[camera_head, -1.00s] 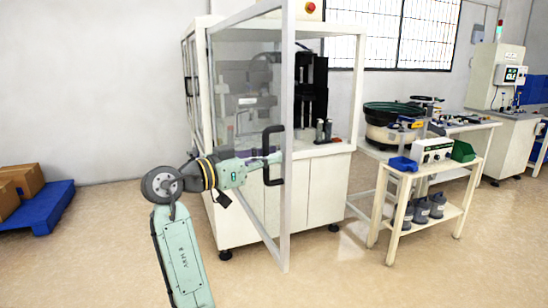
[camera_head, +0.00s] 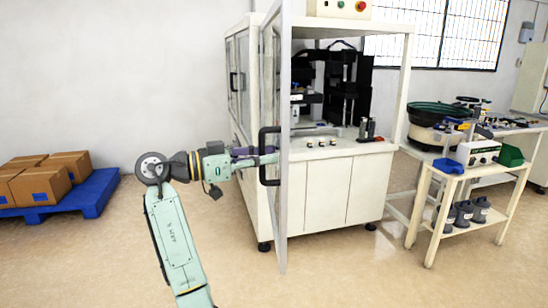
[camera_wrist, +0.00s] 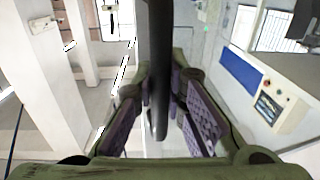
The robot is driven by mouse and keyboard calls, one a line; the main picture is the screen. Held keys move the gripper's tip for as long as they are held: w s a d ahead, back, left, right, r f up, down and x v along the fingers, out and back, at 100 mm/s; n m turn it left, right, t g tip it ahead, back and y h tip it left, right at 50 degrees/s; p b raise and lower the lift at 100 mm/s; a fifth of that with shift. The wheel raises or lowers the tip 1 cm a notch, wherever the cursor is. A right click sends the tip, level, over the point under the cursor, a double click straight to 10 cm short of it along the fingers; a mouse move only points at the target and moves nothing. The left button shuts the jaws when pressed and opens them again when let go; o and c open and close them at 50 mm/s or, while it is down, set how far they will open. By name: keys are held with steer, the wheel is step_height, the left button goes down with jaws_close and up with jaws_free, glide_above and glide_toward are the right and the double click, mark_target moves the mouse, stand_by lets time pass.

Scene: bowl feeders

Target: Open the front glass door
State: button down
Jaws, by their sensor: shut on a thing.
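The front glass door (camera_head: 284,120) of the white machine stands swung out toward me and shows almost edge-on in the head view. Its black handle (camera_head: 263,157) is on the left face of the door. My gripper (camera_head: 268,158) reaches the handle from the left. In the wrist view the dark handle bar (camera_wrist: 158,75) runs upright between the two padded fingers of my gripper (camera_wrist: 165,105), which are shut on it. The exact contact on each pad is hard to see.
The white machine cabinet (camera_head: 335,190) is open behind the door, with black equipment inside. A white cart (camera_head: 450,215) and a bowl feeder (camera_head: 440,115) stand to the right. Boxes on a blue pallet (camera_head: 95,195) lie at the left. The floor in front is clear.

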steer(key=shift+a+f, duration=0.1)
steer(key=shift+a, duration=0.7)
steer(key=c, duration=1.9)
jaws_free()
steer(key=shift+s, duration=0.1)
steer(key=v, duration=1.2)
